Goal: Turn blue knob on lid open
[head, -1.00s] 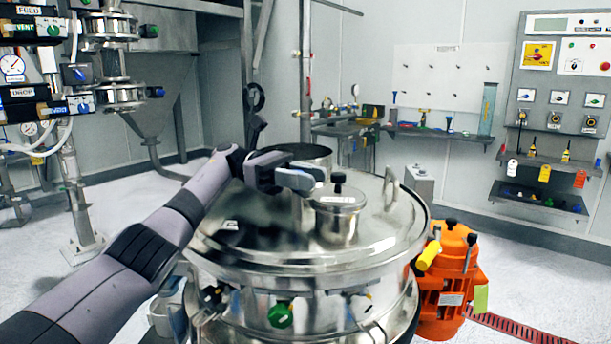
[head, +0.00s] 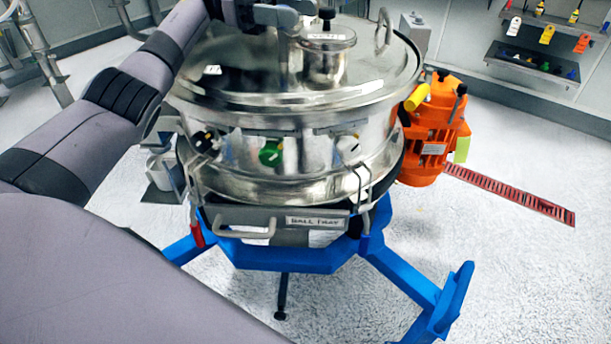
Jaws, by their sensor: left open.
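The round steel sifter lid (head: 240,75) fills the upper middle of the head view. Below its rim are a dark, perhaps navy knob (head: 205,140), a green knob (head: 270,152) and a pale knob (head: 348,148). No clearly blue knob shows on the lid's top. A small steel pot (head: 325,58) with a black top knob (head: 327,13) stands on the lid, labelled VENT. My left gripper (head: 290,17) is over the lid, just left of this pot, at the top edge of the view. It is open; contact cannot be told. My right gripper is not in view.
The sifter stands on a blue frame (head: 285,255), with a tray front (head: 315,238) labelled BALL TRAY. An orange motor (head: 430,135) is at its right. A red floor grating (head: 510,192) lies beyond. A wall shelf (head: 540,65) is at upper right. The right floor is mostly clear.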

